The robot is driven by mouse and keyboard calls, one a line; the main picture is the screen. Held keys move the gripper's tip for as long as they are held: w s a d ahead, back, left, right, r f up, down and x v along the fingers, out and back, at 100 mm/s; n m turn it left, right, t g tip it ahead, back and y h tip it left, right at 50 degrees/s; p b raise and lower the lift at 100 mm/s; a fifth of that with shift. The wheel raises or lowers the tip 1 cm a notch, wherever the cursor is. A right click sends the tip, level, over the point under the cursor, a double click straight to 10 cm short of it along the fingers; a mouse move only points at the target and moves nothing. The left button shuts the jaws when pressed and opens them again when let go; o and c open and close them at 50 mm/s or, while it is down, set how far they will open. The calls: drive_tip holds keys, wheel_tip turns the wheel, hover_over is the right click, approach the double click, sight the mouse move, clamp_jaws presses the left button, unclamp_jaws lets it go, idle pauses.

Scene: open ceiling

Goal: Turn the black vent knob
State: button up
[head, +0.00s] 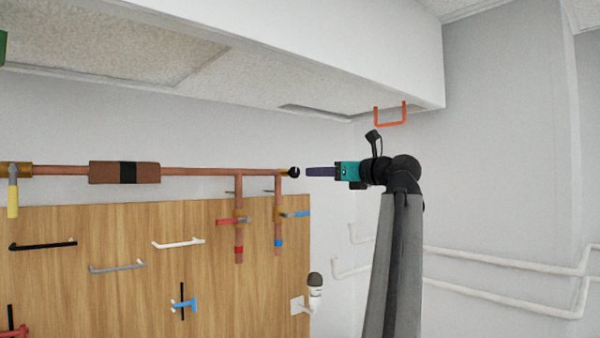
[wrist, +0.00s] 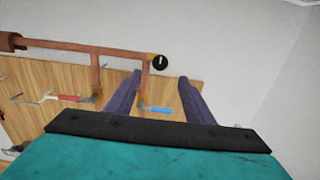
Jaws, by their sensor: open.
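The black vent knob (head: 294,172) sits on the right end of the horizontal copper pipe, with a small white mark on its face. In the wrist view the knob (wrist: 160,62) shows beyond the fingertips, between their lines. My gripper (head: 308,172) points left at the knob in the head view, at about its height, with a small gap between them. In the wrist view my gripper (wrist: 158,80) has its two purple fingers spread apart with nothing between them. The knob is not touched.
A wooden board (head: 130,270) below the pipe carries several handles. An orange handle (head: 390,123) hangs from the ceiling edge. White pipes (head: 500,260) run along the right wall.

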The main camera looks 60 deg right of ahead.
sight(296, 172)
drive_tip(key=p+x, duration=0.2)
drive_tip(key=x, duration=0.7)
drive_tip(key=shift+w+d+p, duration=0.1)
drive_tip(key=shift+w+p, duration=0.15)
drive_tip(key=shift+p, duration=0.1)
drive_tip(key=shift+x, duration=0.75)
drive_tip(key=c, duration=0.8)
drive_tip(key=shift+d, duration=0.2)
drive_tip(key=shift+c, duration=1.2)
drive_tip(key=shift+a, duration=0.2)
